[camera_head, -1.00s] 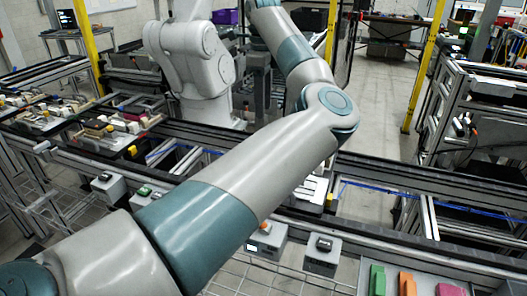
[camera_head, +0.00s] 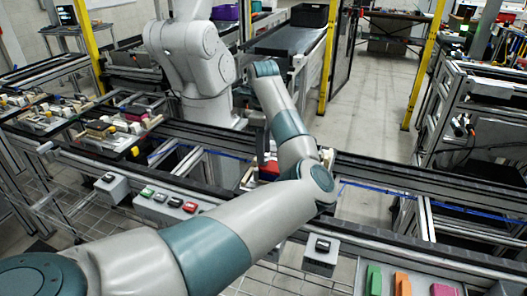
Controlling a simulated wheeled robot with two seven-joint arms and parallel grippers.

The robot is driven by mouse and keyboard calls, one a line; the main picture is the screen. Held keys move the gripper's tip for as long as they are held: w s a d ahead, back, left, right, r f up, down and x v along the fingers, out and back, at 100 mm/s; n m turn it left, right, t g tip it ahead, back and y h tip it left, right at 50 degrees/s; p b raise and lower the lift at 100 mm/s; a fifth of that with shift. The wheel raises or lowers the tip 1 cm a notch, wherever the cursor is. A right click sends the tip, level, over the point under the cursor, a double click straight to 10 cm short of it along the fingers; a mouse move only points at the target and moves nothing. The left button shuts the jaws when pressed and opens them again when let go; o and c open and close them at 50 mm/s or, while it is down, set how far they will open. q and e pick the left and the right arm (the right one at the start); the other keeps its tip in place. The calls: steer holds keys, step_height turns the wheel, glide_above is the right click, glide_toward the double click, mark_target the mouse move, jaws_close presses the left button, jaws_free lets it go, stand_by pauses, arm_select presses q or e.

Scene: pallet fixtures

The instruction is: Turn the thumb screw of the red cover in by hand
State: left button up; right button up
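A red part (camera_head: 268,169), which looks like the red cover, shows in a small patch on the conveyor behind my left forearm. Its thumb screw cannot be made out. My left arm comes in from the lower left, bends at the elbow and reaches back over the conveyor to a raised wrist. My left gripper (camera_head: 262,145) seems to point down above the red part, small and dark beside the forearm. Its fingers are too unclear to show whether they are open or touch anything. My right gripper is not in view.
A conveyor (camera_head: 410,180) crosses the view, with a white robot arm (camera_head: 190,55) behind it. Pallets with loose parts (camera_head: 120,120) lie at the left. A button box (camera_head: 165,205) and a tray with coloured blocks (camera_head: 403,282) are in front. Yellow posts (camera_head: 425,65) stand behind.

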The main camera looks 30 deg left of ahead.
arm_select(q)
steer(key=shift+f, duration=0.9)
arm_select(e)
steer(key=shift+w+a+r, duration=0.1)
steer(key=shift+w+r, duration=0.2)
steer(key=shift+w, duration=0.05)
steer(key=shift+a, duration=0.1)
arm_select(q)
jaws_close()
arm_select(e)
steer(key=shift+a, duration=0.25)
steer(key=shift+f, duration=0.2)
